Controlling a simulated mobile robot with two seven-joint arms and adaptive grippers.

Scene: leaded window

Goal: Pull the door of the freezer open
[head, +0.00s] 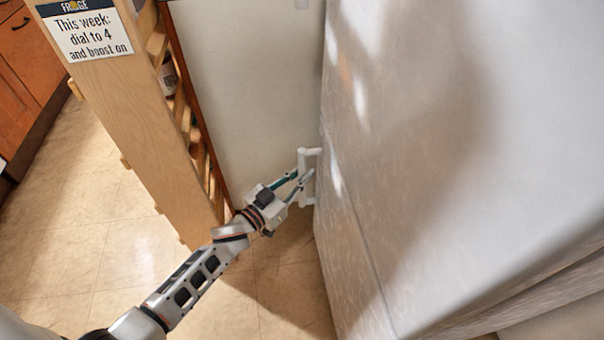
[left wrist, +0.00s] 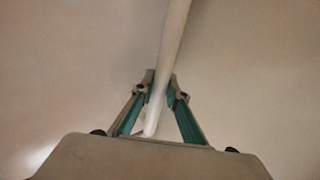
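The freezer door (head: 350,270) is the pale grey lower panel at the right of the head view, below a thin seam. Its white bar handle (head: 310,153) stands out from the panel's left edge. My left gripper (head: 303,178) is at this handle. In the left wrist view the white handle bar (left wrist: 174,32) runs between the two green-padded fingers (left wrist: 160,88), which appear closed on it. The door looks shut, flush with the panel above. My right gripper is out of view.
The larger upper door (head: 430,130) fills the right side. A wooden rack (head: 140,120) with a sign (head: 90,32) stands at the left, close to my left arm. A pale flat panel (head: 250,80) is behind the gripper. Tiled floor (head: 90,240) is clear at lower left.

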